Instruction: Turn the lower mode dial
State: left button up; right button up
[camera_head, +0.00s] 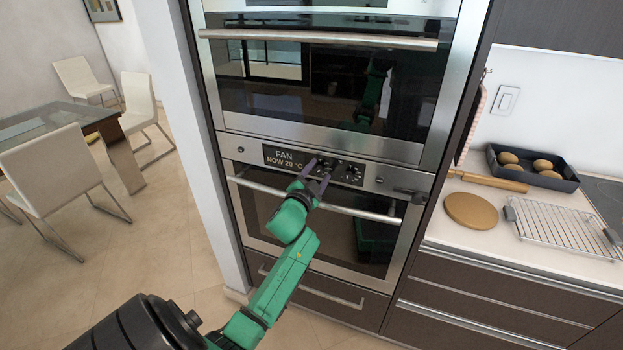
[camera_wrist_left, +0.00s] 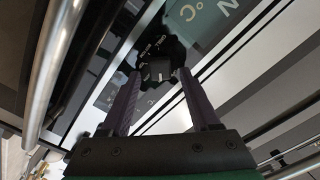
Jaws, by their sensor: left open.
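The lower oven's control panel (camera_head: 237,152) has a display (camera_head: 285,157) reading "FAN" and "NOW 20 °C". To its right is a row of black dials (camera_head: 350,173), partly covered by my left gripper. My left gripper (camera_head: 316,176) is open, its two purple fingers at the panel just right of the display. In the left wrist view, a black dial (camera_wrist_left: 158,70) with white lettering around it sits ahead of and between the open fingertips of my left gripper (camera_wrist_left: 161,77). I cannot tell whether the fingers touch it. My right gripper is not in view.
The lower oven's bar handle (camera_head: 370,214) runs below the panel, under my left arm. The upper oven's handle (camera_head: 330,38) is above. At right, a counter holds a baking tray (camera_head: 563,181), a round board (camera_head: 471,210) and a wire rack (camera_head: 560,228).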

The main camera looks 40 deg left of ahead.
pick_arm(q)
jog(key=b+v, duration=0.2)
jog(key=v, duration=1.2)
notch_tip(320, 180, down, 19)
jog(key=d+g+h, duration=0.2)
jog(key=d+g, duration=0.1)
jog(key=g, duration=0.1)
jog(key=s+d+f+n+g+h, duration=0.1)
jog(key=s+d+f+g, duration=0.2)
jog(key=f, duration=0.8)
jog(key=s+d+f+n+g+h, duration=0.15)
jog(key=s+f, duration=0.25)
jog(key=f, duration=0.6)
jog(key=s+d+f+g, duration=0.1)
jog(key=s+f+g, duration=0.1)
jog(key=s+f, duration=0.3)
jog(key=s+d+f+g+h, duration=0.1)
jog(key=s+f, duration=0.5)
jog(key=s, duration=0.6)
jog(key=s+d+f+g, duration=0.3)
jog(key=s+f, duration=0.3)
jog(key=s, duration=0.3)
jog(key=shift+g, duration=0.75)
